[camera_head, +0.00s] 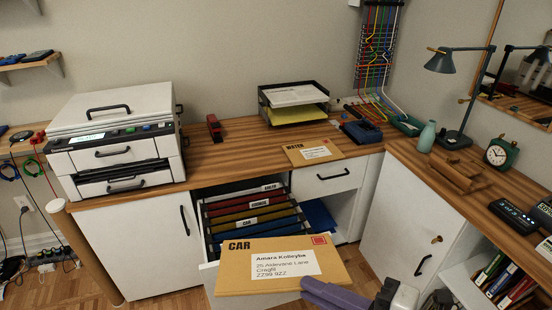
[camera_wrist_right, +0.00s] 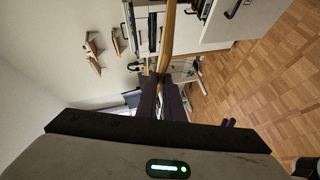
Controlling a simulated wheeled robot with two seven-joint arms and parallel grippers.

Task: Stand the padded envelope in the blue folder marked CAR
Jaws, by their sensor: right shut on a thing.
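The padded envelope (camera_head: 235,285) is tan, printed CAR, with a white address label and a red stamp. My right gripper (camera_head: 318,288) is shut on its lower right edge and holds it in front of the open file drawer, face up toward the head camera. In the right wrist view the envelope (camera_wrist_right: 167,45) shows edge-on between the dark fingers (camera_wrist_right: 162,92). The drawer (camera_head: 208,263) holds several coloured hanging folders with white tabs. My left gripper is out of view.
A second envelope (camera_head: 313,152), marked WATER, lies on the desk (camera_head: 225,160). A printer (camera_head: 115,135) stands at the left and a paper tray (camera_head: 293,103) at the back. A blue sheet-like thing (camera_head: 319,214) shows right of the folders. A white cabinet (camera_head: 410,220) stands at the right.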

